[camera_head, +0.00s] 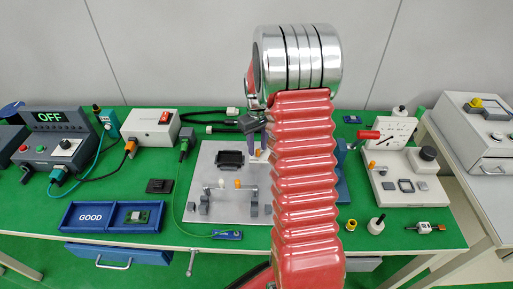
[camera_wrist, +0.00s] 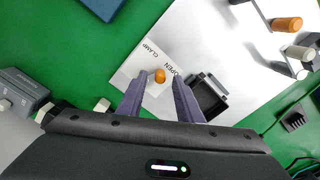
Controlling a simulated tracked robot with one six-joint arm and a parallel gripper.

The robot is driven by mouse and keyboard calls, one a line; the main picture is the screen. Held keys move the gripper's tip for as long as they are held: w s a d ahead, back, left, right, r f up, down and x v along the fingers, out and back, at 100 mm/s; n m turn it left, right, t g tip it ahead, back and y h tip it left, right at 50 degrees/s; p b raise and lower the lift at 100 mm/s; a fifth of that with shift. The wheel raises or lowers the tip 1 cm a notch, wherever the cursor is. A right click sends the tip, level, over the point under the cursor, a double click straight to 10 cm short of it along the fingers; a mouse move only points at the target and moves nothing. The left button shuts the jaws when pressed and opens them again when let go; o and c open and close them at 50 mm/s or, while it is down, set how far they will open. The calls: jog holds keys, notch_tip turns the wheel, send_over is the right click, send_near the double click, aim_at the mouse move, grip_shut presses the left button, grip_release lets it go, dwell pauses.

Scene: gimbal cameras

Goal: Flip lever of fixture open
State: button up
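The fixture is a grey metal plate (camera_head: 208,160) on the green bench, partly hidden behind my red arm. A small lever with an orange knob shows in the wrist view (camera_wrist: 160,75), on a white label (camera_wrist: 140,68) reading CLAMP and OPEN. The knob appears in the gap between my fingertips, but I cannot tell whether it is touched. My gripper (camera_wrist: 158,84) is open, with its two dark fingers apart and nothing held. In the head view, my gripper (camera_head: 256,128) is over the plate's back edge. A black nest (camera_wrist: 208,97) lies right of the fingers.
A bar with orange and white knobs (camera_head: 237,184) stands on the plate's front part. The blue GOOD tray (camera_head: 80,225) is at front left, with a white box (camera_head: 150,128) behind. Cables lie behind the plate.

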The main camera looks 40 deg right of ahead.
jog(key=shift+f, duration=0.45)
grip_shut()
